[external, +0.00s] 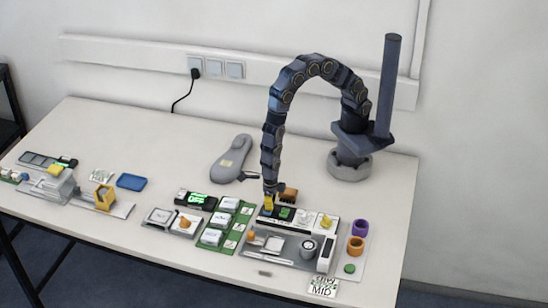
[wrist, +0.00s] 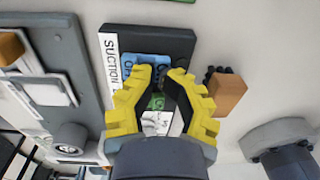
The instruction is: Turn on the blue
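A blue switch part (wrist: 138,64) lies on a dark panel (wrist: 172,36) with a white strip reading "SUCTION" in the wrist view. A green part (wrist: 157,101) shows below it, between my fingers. My gripper (wrist: 162,70) has yellow fingers, which are parted with a gap between the tips. They hang over the panel, close to the blue part, and partly cover it. I cannot tell whether they touch it. In the external view my gripper (external: 268,207) is low over the left end of the panel, beside a green button (external: 286,213). The blue part is hidden there.
A brown block (wrist: 229,94) stands close to the right of my fingers. White (external: 304,218) and yellow (external: 326,221) knobs are farther along the panel. Purple (external: 361,227) and orange (external: 355,245) cups stand at right.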

